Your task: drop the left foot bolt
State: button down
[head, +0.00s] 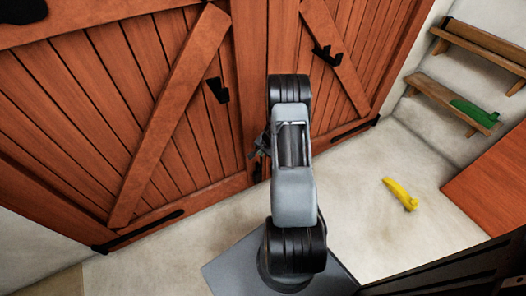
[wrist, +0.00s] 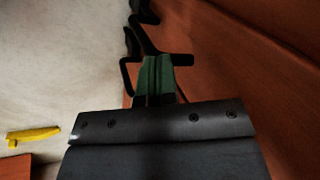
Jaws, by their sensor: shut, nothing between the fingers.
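The large red-brown plank doors (head: 150,95) fill the back of the head view and appear shut. My arm hangs in front of their middle seam and hides much of its foot. In the wrist view my gripper (wrist: 155,62) has its green fingers together, with nothing between them. Black bolt hardware (wrist: 180,59), a bent bar on the door face, lies just beyond and beside the fingertips. Whether they touch is too dark to tell. In the head view small dark parts (head: 261,146) show beside my arm low at the seam; I cannot tell bolt from gripper there.
Long black straps (head: 145,231) lie along the door bottoms. Black brackets (head: 218,90) sit higher on the doors. A yellow object (head: 400,194) lies on the pale floor to the right. Wall shelves (head: 450,101) hold a green item (head: 474,113). A red-brown surface (head: 495,190) stands at right.

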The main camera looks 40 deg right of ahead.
notch_tip(320, 180, down, 6)
jog(key=b, duration=0.7)
jog(key=shift+r, duration=0.15)
jog(key=shift+s, duration=0.1)
jog(key=p+v, duration=0.6)
jog(key=v, duration=0.8)
jog(key=shift+r, duration=0.25)
